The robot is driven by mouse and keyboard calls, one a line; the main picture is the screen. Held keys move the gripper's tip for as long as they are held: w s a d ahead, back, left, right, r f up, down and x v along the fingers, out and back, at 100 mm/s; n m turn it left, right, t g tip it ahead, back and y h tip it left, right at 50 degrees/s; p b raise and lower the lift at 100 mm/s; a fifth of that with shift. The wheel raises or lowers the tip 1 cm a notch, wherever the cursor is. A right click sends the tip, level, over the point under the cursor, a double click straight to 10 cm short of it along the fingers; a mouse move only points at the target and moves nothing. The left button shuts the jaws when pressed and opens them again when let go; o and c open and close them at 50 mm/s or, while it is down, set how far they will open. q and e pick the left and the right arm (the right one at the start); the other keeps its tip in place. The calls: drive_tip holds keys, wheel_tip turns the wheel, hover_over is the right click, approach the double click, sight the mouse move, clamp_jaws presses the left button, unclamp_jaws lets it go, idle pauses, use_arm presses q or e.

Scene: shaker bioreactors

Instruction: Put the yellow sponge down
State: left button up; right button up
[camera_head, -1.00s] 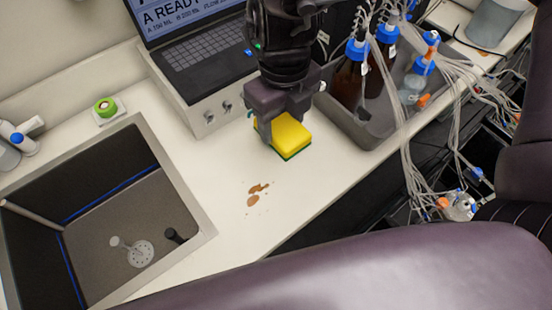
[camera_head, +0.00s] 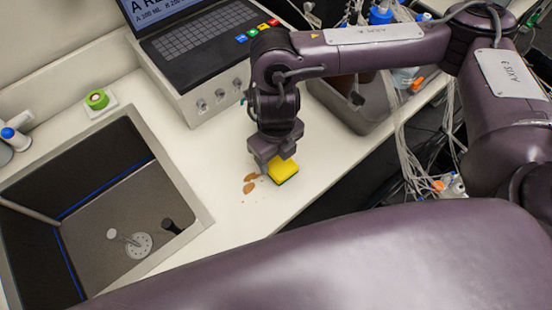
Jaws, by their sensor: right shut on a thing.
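The yellow sponge (camera_head: 284,170) has a dark green underside and is held in my right gripper (camera_head: 275,163), which points down over the white counter (camera_head: 225,193). The sponge is right beside the brown stain (camera_head: 249,184). It is at or very near the counter surface; I cannot tell whether it touches. The gripper hides the sponge's upper left part. My left gripper is not in view.
A sink (camera_head: 188,240) lies to the left of the stain. A laptop stands on a white box with knobs (camera_head: 212,98) behind. A grey tray (camera_head: 352,112) with bottles is at the back right, with hanging tubes (camera_head: 408,150) beside it. The counter's front edge is close to the sponge.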

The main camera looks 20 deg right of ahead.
drive_tip(key=shift+f, duration=1.2)
drive_tip(key=shift+f+b, duration=0.2)
drive_tip(key=shift+b, duration=0.1)
drive_tip(key=o, duration=1)
drive_tip(key=shift+c, duration=0.2)
drive_tip(key=shift+r, duration=0.1)
